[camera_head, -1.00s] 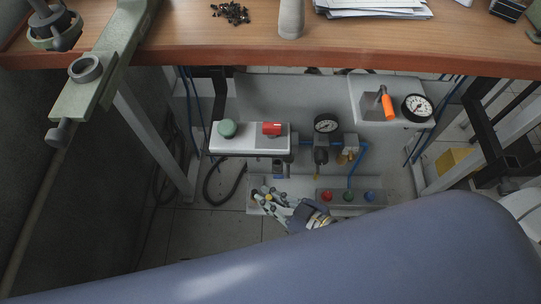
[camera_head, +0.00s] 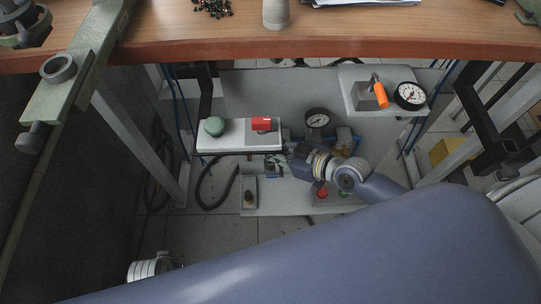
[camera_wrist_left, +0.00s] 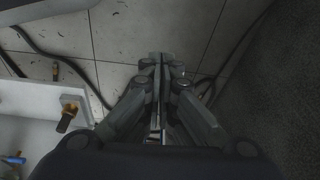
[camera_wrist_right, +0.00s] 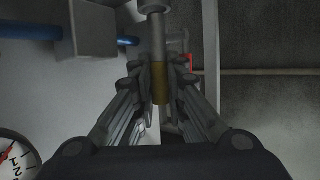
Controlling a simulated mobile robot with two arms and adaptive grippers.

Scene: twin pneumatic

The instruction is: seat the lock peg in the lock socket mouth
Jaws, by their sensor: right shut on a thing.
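My right gripper (camera_head: 277,162) reaches in from the right under the bench, just below the white box with the red block. In the right wrist view its fingers (camera_wrist_right: 160,88) are closed around a slim upright part, probably the lock peg (camera_wrist_right: 160,75), brass-coloured at the fingers. A grey rod rises above it to a wider grey collar (camera_wrist_right: 153,6); I cannot tell whether they are joined. I cannot make out the lock socket mouth for certain. My left gripper (camera_wrist_left: 160,62) has its fingertips together over the floor, with nothing clear between them; its fingers are hidden in the head view.
A pale block with a brass fitting (camera_head: 248,195) stands left of my right gripper; probably the same fitting shows in the left wrist view (camera_wrist_left: 68,116). The white box (camera_head: 238,144), pressure gauge (camera_head: 317,119) and hoses crowd the space. The wooden bench top (camera_head: 200,40) overhangs.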

